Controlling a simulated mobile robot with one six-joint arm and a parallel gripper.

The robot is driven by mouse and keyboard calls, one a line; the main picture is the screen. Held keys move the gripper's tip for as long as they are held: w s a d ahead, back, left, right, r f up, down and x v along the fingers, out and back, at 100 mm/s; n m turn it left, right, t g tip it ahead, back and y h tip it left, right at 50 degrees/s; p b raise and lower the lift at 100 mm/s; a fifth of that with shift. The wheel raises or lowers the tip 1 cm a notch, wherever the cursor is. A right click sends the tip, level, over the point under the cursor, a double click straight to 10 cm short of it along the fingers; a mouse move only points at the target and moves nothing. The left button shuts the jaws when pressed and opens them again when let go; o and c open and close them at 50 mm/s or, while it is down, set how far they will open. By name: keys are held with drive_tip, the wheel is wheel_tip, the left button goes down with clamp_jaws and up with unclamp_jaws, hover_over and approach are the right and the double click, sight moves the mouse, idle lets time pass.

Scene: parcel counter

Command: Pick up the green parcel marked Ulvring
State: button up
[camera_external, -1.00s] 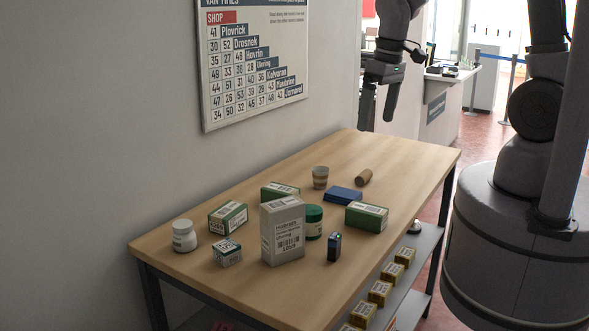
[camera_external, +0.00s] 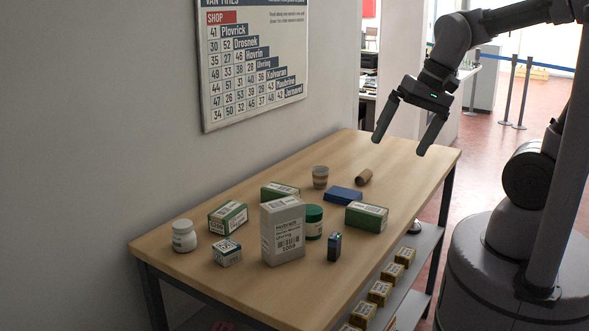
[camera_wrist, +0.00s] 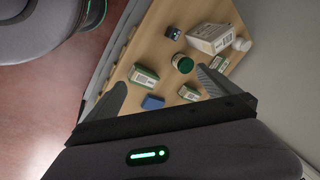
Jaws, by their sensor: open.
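Three green-and-white parcels lie on the wooden table: one at the right (camera_external: 367,217), one at the left (camera_external: 228,218), and one at the back (camera_external: 280,190), partly hidden by a tall pale box. Their small print is too small to read, so I cannot tell which is marked Ulvring. In the wrist view green parcels show at left (camera_wrist: 143,76), lower middle (camera_wrist: 189,93) and right (camera_wrist: 219,63). My gripper (camera_external: 400,147) is open and empty, above the table's far right end, apart from all parcels. Its fingers also show in the wrist view (camera_wrist: 161,77).
The tall pale box (camera_external: 283,232), a green-lidded jar (camera_external: 313,222), a dark blue item (camera_external: 334,247), a small box (camera_external: 227,253) and a white bottle (camera_external: 184,236) crowd the table (camera_external: 310,295). A blue box (camera_external: 343,195), cup (camera_external: 320,177) and brown cylinder (camera_external: 364,176) stand behind.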

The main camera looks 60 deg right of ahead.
drive_tip(key=w+d+f+m+g+p, duration=0.2)
drive_tip(key=w+d+m+g, duration=0.1)
drive_tip(key=w+d+m, duration=0.4)
drive_tip(key=m+g+b, duration=0.1)
drive_tip(key=m+b, duration=0.1)
drive_tip(key=b, duration=0.2)
hover_over(367, 208)
drive_tip(key=f, duration=1)
drive_tip(key=d+f, duration=0.1)
drive_tip(key=f, duration=0.5)
drive_tip(key=shift+s, duration=0.2)
drive_tip(key=f+b, duration=0.1)
drive_tip(key=f, duration=0.2)
drive_tip(key=a+f+b, duration=0.1)
drive_tip(key=f, duration=0.1)
drive_tip(key=shift+w+f+b, duration=0.15)
drive_tip(key=shift+f+b, duration=0.25)
drive_tip(key=shift+r, duration=0.15)
drive_tip(key=c, duration=1.3)
drive_tip(key=shift+r, duration=0.1)
